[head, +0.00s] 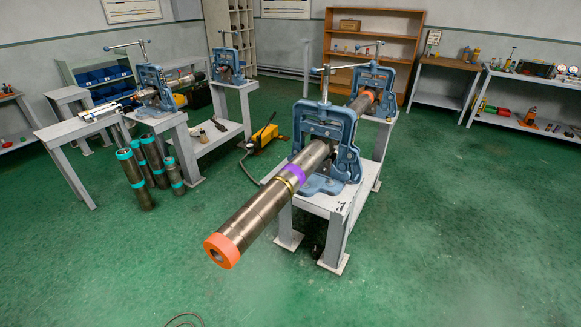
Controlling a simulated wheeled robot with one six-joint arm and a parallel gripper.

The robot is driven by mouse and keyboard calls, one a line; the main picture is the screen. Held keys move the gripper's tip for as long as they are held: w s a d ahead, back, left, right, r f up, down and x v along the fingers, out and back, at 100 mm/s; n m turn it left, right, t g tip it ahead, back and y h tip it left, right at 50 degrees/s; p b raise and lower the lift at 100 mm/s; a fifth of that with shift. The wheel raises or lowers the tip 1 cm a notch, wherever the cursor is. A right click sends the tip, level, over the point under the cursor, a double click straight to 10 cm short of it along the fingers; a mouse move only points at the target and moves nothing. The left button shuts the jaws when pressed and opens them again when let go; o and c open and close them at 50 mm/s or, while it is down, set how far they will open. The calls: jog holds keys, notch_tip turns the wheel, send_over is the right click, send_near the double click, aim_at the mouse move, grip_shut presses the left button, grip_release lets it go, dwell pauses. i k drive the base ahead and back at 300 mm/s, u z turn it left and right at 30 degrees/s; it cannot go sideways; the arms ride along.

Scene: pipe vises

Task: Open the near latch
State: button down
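The near pipe vise (328,130) is a blue frame on a grey stand in the middle of the head view. A T-handle screw (325,78) rises from its top. A long metal pipe (262,200) with an orange end cap, a purple band and a yellow band runs through it toward me. The latch at the vise's side is too small to make out clearly. My gripper is not in view.
Left stand (180,125) carries another blue vise (153,88). Several metal pipes with teal bands (134,180) stand on the floor beside it. A yellow pump (263,136) with a hose lies left of the middle stand. The green floor (480,220) is clear to the right and front.

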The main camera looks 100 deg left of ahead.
aim_at(357, 168)
jog(key=u, duration=2.9)
jog(key=i, duration=2.75)
jog(key=u, duration=0.5)
